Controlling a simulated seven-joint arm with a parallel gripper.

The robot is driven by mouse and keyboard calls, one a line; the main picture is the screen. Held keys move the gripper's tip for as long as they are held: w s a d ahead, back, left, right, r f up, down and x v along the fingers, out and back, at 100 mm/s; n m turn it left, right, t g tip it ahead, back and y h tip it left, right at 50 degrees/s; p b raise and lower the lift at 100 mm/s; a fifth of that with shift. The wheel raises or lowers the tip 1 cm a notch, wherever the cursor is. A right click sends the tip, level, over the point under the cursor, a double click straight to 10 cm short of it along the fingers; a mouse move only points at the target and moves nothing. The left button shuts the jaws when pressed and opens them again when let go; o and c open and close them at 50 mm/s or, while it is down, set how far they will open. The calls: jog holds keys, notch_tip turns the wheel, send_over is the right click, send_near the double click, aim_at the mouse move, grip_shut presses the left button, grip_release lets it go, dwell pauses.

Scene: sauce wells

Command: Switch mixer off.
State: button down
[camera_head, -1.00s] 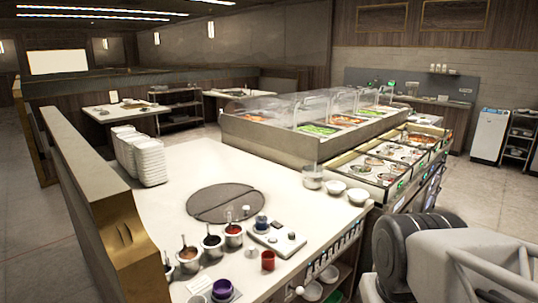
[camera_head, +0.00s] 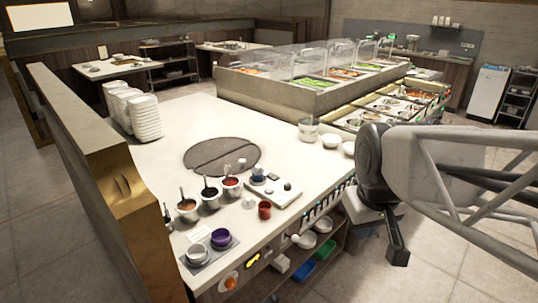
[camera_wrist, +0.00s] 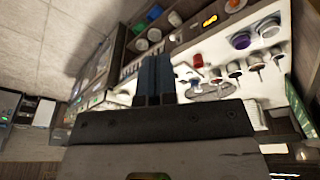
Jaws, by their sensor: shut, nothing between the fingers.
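I cannot tell for certain which thing is the mixer. An orange round control (camera_head: 231,281) and a small lit yellow panel (camera_head: 253,259) are on the counter's front face at the near left. The yellow panel also shows in the wrist view (camera_wrist: 210,20). Above them, a purple bowl (camera_head: 221,238) and a white bowl (camera_head: 197,252) stand on a grey base. My gripper (camera_head: 398,256) is right of the counter, pointing down over the floor, well apart from these controls. In the wrist view its dark fingers (camera_wrist: 155,75) are together and empty.
Sauce pots (camera_head: 209,198) with ladles, a red cup (camera_head: 264,210) and a white board (camera_head: 273,189) stand on the counter (camera_head: 160,185). Stacked white dishes (camera_head: 143,118) are farther back. Open shelves hold blue (camera_head: 302,272) and green containers below. The floor at the right is clear.

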jog(key=w+a+r+n, duration=0.25)
jog(key=w+n, duration=0.45)
jog(key=w, duration=1)
jog(key=n+g+y, duration=0.1)
jog(key=n+g, duration=0.1)
jog(key=n, duration=1.6)
send_over(271, 174)
jog(key=s+d, duration=0.1)
notch_tip(271, 174, down, 17)
jog(key=shift+s+d+r, duration=0.15)
jog(key=shift+r, duration=0.05)
jog(key=shift+f, duration=0.15)
jog(key=f, duration=0.9)
jog(key=w+a+f, duration=0.1)
jog(key=f, duration=0.3)
jog(key=shift+w+a+f, duration=0.1)
jog(key=shift+f, duration=0.2)
